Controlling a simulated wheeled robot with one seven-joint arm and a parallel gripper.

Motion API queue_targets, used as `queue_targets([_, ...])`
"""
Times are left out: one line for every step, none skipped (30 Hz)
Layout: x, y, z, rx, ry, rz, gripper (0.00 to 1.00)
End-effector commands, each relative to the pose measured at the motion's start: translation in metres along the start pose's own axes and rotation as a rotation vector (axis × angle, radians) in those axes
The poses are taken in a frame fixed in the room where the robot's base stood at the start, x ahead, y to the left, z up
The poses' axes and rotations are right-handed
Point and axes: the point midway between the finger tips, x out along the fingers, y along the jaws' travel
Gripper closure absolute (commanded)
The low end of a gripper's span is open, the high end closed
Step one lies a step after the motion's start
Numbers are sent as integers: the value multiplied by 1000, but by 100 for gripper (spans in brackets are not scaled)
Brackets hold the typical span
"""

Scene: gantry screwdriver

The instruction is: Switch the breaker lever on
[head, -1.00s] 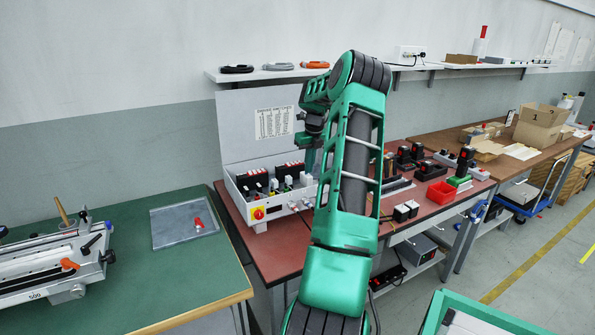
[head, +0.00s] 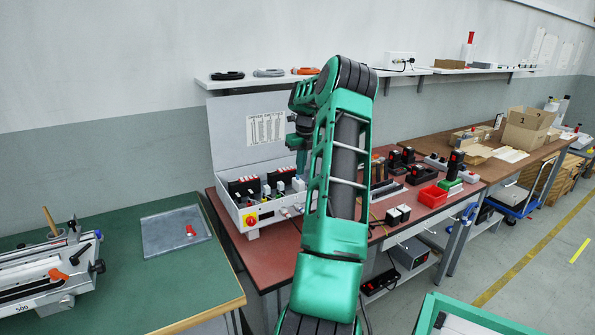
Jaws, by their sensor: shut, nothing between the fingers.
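The white breaker box (head: 271,217) stands on the red-brown bench with its grey lid (head: 228,134) raised behind it. Inside are black breaker blocks (head: 243,186) on the left and another black block (head: 288,173) further right, with small white and dark parts in front. The breaker lever is too small to tell apart, so its position is unclear. My gripper (head: 301,168) points down over the right part of the box and is shut and empty. My arm hides the box's right end, and I cannot tell whether the fingertips touch anything.
A red-and-yellow rotary switch (head: 250,220) is on the box front. A red bin (head: 432,196) and black devices (head: 398,214) sit to the right. A wall shelf (head: 230,81) runs above the lid. A green table (head: 185,283) with a grey tray (head: 150,236) is at left.

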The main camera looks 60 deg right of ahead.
Motion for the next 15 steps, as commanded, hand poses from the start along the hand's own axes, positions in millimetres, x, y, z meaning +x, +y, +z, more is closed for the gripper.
queue_targets([0, 0, 0, 0, 0, 0, 100])
queue_targets([0, 0, 0, 0, 0, 0, 100])
queue_targets([0, 0, 0, 0, 0, 0, 100])
queue_targets([-1, 0, -1, 0, 0, 0, 100])
queue_targets([-1, 0, -1, 0, 0, 0, 100])
queue_targets([-2, 0, -3, 1, 0, 0, 100])
queue_targets([-4, 0, -4, 1, 0, -1, 100])
queue_targets([-5, 0, -6, 1, 0, -1, 100])
queue_targets([-8, 0, -9, 2, 0, -1, 100])
queue_targets([-10, 0, -12, 3, 1, -2, 100])
queue_targets([-12, 1, -14, 3, 0, -3, 100])
queue_targets([-15, 2, -18, 2, 1, -2, 100])
queue_targets([-17, 2, -20, 2, 1, -2, 100])
queue_targets([-20, 2, -23, 3, 1, -2, 100])
queue_targets([-23, 3, -26, 2, 1, -3, 100])
